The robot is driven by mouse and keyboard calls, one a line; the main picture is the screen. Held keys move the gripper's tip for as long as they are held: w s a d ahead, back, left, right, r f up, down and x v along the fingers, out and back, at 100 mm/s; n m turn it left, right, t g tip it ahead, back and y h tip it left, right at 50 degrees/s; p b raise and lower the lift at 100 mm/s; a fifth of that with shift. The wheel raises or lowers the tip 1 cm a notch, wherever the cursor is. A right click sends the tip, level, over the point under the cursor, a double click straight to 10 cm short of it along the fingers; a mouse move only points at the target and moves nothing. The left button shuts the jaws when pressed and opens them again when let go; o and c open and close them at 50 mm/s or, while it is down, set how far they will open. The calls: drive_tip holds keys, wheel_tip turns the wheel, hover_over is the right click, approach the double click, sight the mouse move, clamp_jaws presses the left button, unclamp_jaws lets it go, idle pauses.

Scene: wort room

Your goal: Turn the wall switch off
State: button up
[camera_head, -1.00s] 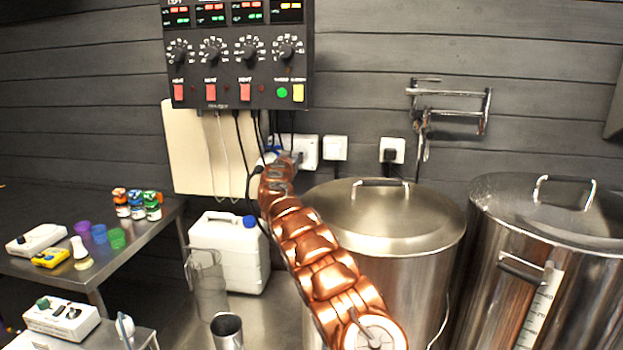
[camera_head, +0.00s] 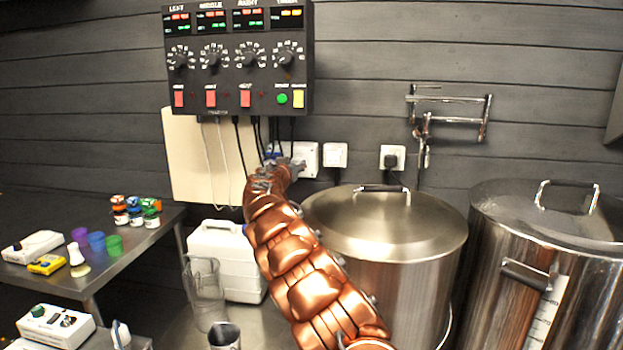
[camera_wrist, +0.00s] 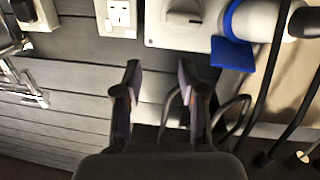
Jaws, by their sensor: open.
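A white wall plate (camera_head: 307,155) is on the dark plank wall, just right of the beige board. The wrist view shows this plate (camera_wrist: 155,35) at the top, with a round rotary switch knob (camera_wrist: 182,18) on it. The wrist view looks turned over compared with the head view. My gripper (camera_wrist: 159,80) is open and empty, its two fingers apart and pointing toward the plate's edge. The fingertips appear below the knob in the picture; contact cannot be told. In the head view my gripper (camera_head: 284,168) partly covers the plate's left side.
A blue-and-white plug (camera_wrist: 240,35) and black cables (camera_wrist: 275,75) are beside the knob. Two more white sockets (camera_head: 335,155) (camera_head: 393,157) are to the right. A lidded steel pot (camera_head: 390,225) stands below, close to my arm. A control panel (camera_head: 240,60) hangs above.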

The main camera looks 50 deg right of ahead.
drive_tip(key=s+a+r+g+y, duration=0.1)
drive_tip(key=s+a+g, duration=0.2)
drive_tip(key=s, duration=0.5)
drive_tip(key=s+a+r+g+y+p, duration=0.1)
drive_tip(key=s+a+g, duration=0.1)
drive_tip(key=s+a, duration=0.4)
drive_tip(key=shift+s+r+g, duration=0.15)
drive_tip(key=shift+s+g, duration=0.25)
drive_tip(key=shift+s, duration=0.75)
drive_tip(key=shift+a, duration=0.1)
drive_tip(key=s+a+f+n+g+y, duration=0.1)
drive_tip(key=s+a+f+n+y, duration=0.2)
drive_tip(key=s+a, duration=0.9)
drive_tip(key=s+a+f+n+g+y+p, duration=0.1)
drive_tip(key=s+a+f+n+y, duration=0.3)
drive_tip(key=s+a+f, duration=0.6)
drive_tip(key=s+a+f+n+g+y+p, duration=0.1)
drive_tip(key=s+a+f+n+y, duration=0.3)
drive_tip(key=s+a, duration=1)
drive_tip(key=a+f+g+y, duration=0.1)
drive_tip(key=a+f+y, duration=0.1)
drive_tip(key=a, duration=0.5)
drive_tip(key=shift+s+a+f, duration=0.15)
drive_tip(key=shift+a+f, duration=0.1)
drive_tip(key=shift+f, duration=0.15)
